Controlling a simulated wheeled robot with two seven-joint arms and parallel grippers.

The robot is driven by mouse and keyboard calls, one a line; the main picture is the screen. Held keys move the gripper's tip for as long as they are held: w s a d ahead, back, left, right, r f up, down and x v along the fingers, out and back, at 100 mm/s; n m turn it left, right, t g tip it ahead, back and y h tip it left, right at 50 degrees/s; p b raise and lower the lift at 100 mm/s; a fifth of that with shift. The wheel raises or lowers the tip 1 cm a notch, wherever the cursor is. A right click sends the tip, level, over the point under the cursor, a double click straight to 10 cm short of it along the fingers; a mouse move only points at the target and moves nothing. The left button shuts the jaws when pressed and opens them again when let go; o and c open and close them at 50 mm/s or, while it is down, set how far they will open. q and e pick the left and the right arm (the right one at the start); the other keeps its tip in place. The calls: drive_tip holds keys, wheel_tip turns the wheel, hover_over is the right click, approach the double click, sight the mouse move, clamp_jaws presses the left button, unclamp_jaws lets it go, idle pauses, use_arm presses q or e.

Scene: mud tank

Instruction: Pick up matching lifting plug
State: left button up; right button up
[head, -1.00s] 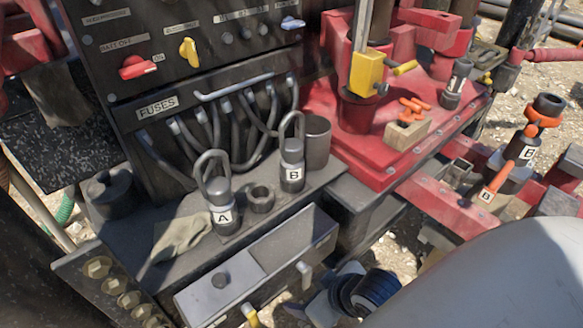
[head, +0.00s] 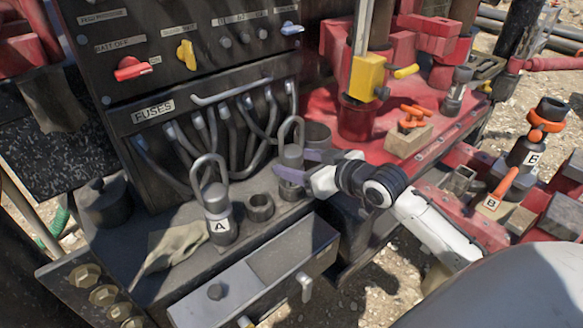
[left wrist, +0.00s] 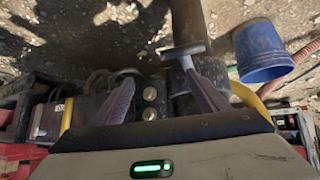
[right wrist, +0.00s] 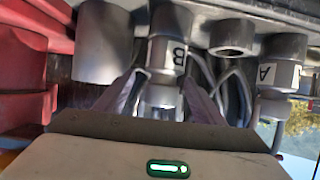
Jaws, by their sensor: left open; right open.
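Lifting plug B (head: 291,157), a grey plug with a loop handle, stands upright on the dark ledge. Its label is hidden in the head view but shows in the right wrist view (right wrist: 168,52). My right gripper (head: 297,165) is open, its fingers on either side of plug B's upper part; contact cannot be told. Lifting plug A (head: 221,222) stands upright to the left. At the right, a dark fitting with an orange collar (head: 526,150) and a block with an orange handle (head: 495,200) bear B labels. My left gripper (left wrist: 160,76) is open, away from the plugs.
A small ring (head: 260,207) stands between the plugs and a grey cup (head: 318,133) behind plug B. A glove (head: 172,250) lies left of plug A. An open drawer (head: 262,284) juts out below. A blue bucket (left wrist: 262,52) stands on the ground.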

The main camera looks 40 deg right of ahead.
sight(282, 157)
drive_tip(key=shift+a+x, duration=0.15)
drive_tip(key=shift+x, duration=1.35)
drive_tip(key=shift+a+x, duration=0.15)
drive_tip(key=shift+x, duration=1.3)
clamp_jaws()
drive_tip(key=shift+w+r, duration=0.1)
drive_tip(key=shift+r, duration=0.3)
